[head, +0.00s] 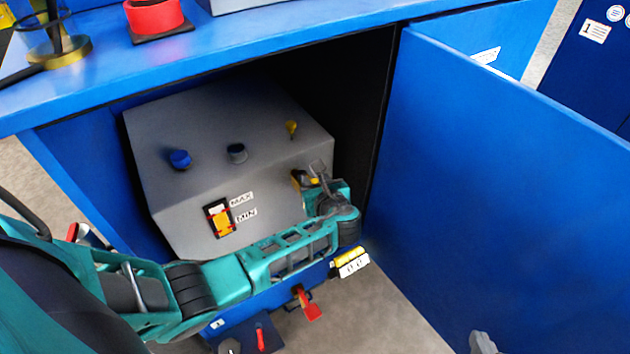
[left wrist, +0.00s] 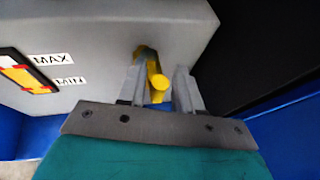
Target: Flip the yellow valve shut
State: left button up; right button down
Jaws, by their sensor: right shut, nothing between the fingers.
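The yellow valve (head: 297,178) is on the right part of the grey box's front face, partly hidden by my left gripper (head: 316,172). In the left wrist view the yellow valve handle (left wrist: 157,84) sticks out toward the camera between the two grey fingers of my left gripper (left wrist: 160,82). The fingers are apart, with a narrow gap on the handle's right; I cannot tell whether the left finger touches it. My right gripper (head: 483,343) shows only as a grey shut tip at the bottom edge, low by the blue door.
The open blue door (head: 500,170) bounds the right. A red-handled part (head: 307,303) is below my left arm.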

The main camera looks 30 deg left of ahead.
pick_arm(q)
grip_shut()
dwell(0.4)
